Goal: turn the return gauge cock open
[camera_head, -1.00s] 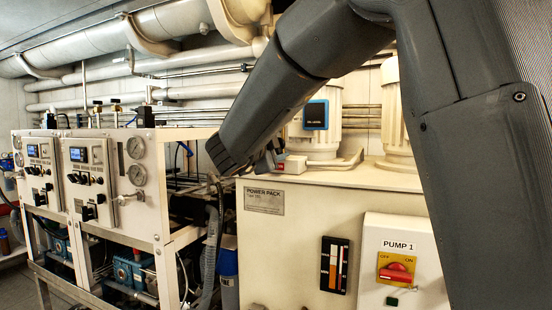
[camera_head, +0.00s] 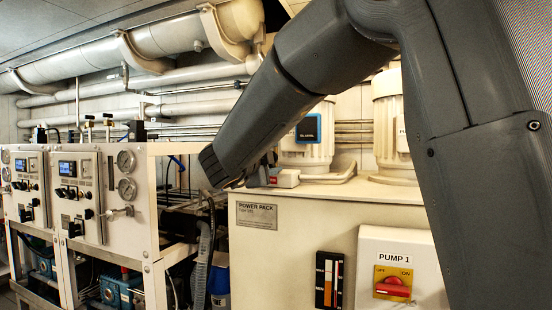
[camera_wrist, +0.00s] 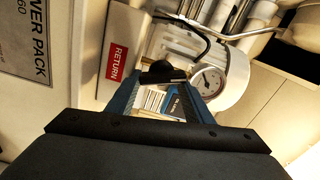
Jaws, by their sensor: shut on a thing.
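In the wrist view, the black handle (camera_wrist: 163,72) of the return gauge cock sits between the tips of my gripper (camera_wrist: 162,80), whose blue-edged fingers close on it. A red RETURN label (camera_wrist: 117,62) is to the left of the handle. A round white-faced gauge (camera_wrist: 209,82) is to its right, just beyond the right finger. The cock's body is mostly hidden behind the handle and fingers. In the head view, my forearm hides most of my gripper, which is above the power pack's top edge, and the cock cannot be made out.
The cream power pack cabinet (camera_head: 290,240) stands below my arm, with a PUMP 1 switch box (camera_head: 394,262) on its front. Pump motors (camera_head: 305,150) stand behind. Watermaker panels (camera_head: 80,190) are at left. In the wrist view, a bent metal pipe (camera_wrist: 255,34) runs beyond the gauge.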

